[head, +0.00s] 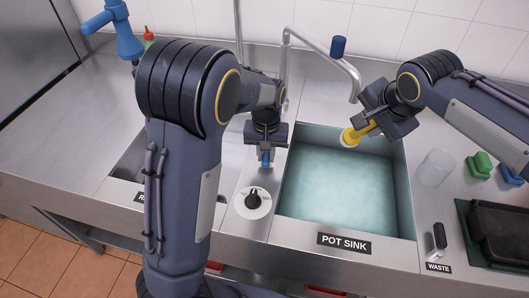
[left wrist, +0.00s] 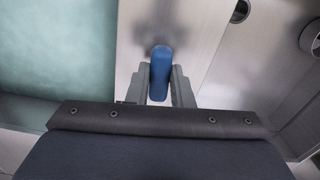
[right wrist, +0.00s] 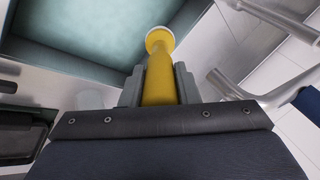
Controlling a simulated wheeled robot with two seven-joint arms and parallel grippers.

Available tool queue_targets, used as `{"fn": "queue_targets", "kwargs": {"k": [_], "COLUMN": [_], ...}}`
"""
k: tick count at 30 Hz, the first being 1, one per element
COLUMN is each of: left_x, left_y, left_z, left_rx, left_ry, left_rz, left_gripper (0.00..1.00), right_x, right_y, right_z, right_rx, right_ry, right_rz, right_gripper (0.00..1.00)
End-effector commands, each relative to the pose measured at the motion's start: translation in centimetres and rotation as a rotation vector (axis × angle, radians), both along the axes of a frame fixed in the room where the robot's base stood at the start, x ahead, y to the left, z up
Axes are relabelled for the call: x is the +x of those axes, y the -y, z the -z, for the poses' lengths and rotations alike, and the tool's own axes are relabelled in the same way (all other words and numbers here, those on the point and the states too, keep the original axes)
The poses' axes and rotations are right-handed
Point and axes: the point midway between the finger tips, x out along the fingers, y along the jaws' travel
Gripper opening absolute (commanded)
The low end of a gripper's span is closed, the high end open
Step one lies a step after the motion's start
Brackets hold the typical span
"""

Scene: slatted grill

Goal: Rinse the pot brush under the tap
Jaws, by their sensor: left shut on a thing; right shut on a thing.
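The yellow pot brush (head: 360,132) is in my right gripper (head: 375,124), with its round pale head over the back of the water-filled pot sink (head: 400,190). The right wrist view shows the brush (right wrist: 159,80) between the fingers. The tap's bent spout (head: 345,70) ends above and close to the brush; I see no water stream. My left gripper (head: 266,150) is shut on a small blue handle (left wrist: 160,72) at the steel strip left of the pot sink. The handle's lower end and fixing are hard to make out.
A blue knob (head: 338,46) shows by the spout. A clear cup (head: 436,167), green scrubbers (head: 479,165) and a black tray (head: 500,238) are at the right. My left arm hides much of the left sink.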

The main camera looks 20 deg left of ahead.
Motion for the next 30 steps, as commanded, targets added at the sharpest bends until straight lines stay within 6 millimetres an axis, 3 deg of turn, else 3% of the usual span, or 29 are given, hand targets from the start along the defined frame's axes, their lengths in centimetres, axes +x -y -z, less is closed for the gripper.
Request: {"fn": "queue_targets", "kwargs": {"k": [6,15,16,21,30], "left_x": [0.26,0.29,0.29,0.29,0.31], "left_y": [0.57,0.64,0.64,0.64,0.67], "left_z": [-0.03,-0.04,-0.04,-0.04,-0.23], "left_rx": [0.001,0.0,0.001,0.0,0.0], "left_ry": [0.0,0.0,0.0,0.0,0.001], "left_rz": [-0.163,-0.182,-0.182,-0.181,-0.18], "left_gripper": [0.0,0.0,0.21,0.42,0.42], "right_x": [0.01,0.0,0.01,0.01,0.01], "right_y": [-0.01,-0.01,0.0,-0.01,-0.01], "right_z": [-0.04,-0.05,-0.05,-0.04,-0.04], "right_rx": [0.001,0.001,0.001,0.001,0.001], "right_ry": [0.001,0.001,0.001,0.001,0.001], "right_rz": [0.0,0.0,0.0,0.0,0.0], "right_gripper": [0.0,0.0,0.0,0.0,0.0]}}
